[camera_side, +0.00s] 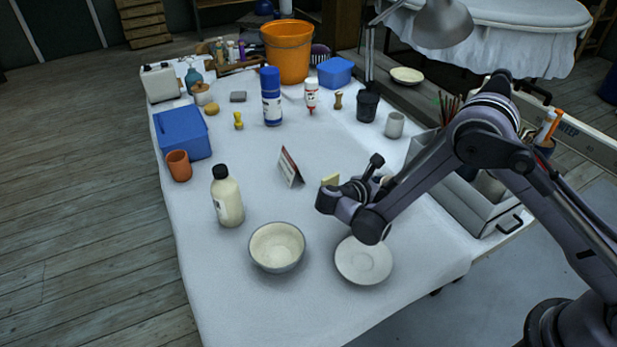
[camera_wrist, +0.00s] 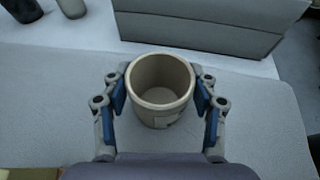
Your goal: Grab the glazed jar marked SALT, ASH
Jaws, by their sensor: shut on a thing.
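In the wrist view a beige, open-topped jar (camera_wrist: 160,98) stands upright between the blue pads of my gripper (camera_wrist: 160,92), which is shut on it. A small label shows low on the jar's near side, but its writing cannot be read. The jar's inside looks empty. In the side view my gripper (camera_side: 362,188) is low over the right half of the white-covered table, and it hides most or all of the jar there. I cannot tell whether the jar touches the table.
A grey open box (camera_side: 485,207) stands right of my gripper. A saucer (camera_side: 363,260) and a bowl (camera_side: 277,247) are in front.

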